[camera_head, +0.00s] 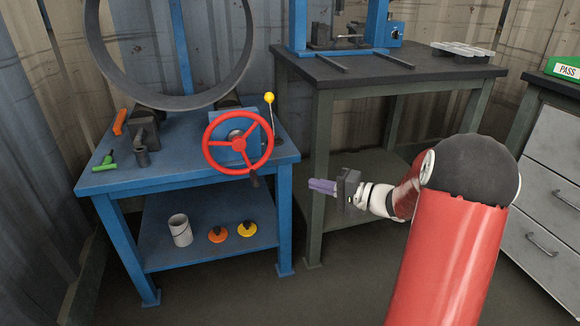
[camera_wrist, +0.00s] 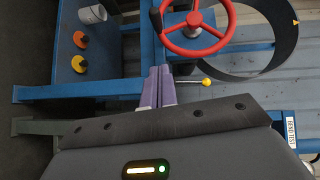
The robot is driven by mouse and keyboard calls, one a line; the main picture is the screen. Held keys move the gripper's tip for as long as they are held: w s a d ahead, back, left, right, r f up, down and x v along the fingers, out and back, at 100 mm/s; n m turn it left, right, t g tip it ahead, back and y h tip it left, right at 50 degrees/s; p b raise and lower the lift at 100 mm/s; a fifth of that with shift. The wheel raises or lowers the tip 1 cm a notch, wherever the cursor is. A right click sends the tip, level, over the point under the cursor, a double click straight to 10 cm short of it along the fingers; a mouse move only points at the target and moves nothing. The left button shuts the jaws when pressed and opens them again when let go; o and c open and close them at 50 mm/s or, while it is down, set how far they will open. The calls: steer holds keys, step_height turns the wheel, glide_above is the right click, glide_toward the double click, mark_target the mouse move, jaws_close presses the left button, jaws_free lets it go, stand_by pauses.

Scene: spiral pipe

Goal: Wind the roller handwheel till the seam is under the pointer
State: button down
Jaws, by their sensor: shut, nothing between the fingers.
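The wheel also shows at the top of the wrist view (camera_wrist: 194,29). A large grey ring (camera_head: 172,102) stands upright behind it on the rollers. A small yellow mark (camera_wrist: 295,22) shows against the ring in the wrist view; I cannot tell whether it is the pointer. I cannot make out the seam. My gripper (camera_head: 312,187), with purple fingers, is shut and empty, right of the wheel and apart from it.
A yellow-knobbed lever (camera_head: 269,98) stands right beside the wheel. Tools (camera_head: 104,162) lie on the bench's left side. A white cup (camera_head: 180,230) and two discs (camera_head: 218,235) sit on the lower shelf. A dark workbench (camera_head: 400,72) stands behind my arm.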

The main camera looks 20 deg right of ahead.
steer(key=s+a+p+x, duration=0.1)
steer(key=s+a+x, duration=0.1)
steer(key=x, duration=1)
steer(key=shift+w+a+f, duration=0.15)
steer(key=shift+w+a, duration=0.05)
steer(key=shift+a, duration=0.05)
steer(key=a+m+b, duration=0.1)
steer(key=b, duration=0.2)
steer(key=a+f+m+t+y+b, duration=0.1)
steer(key=b, duration=0.2)
steer(key=a+b, duration=0.1)
steer(key=b, duration=0.2)
steer(key=shift+f+m+t+y, duration=0.35)
steer(key=shift+m+t+y, duration=0.05)
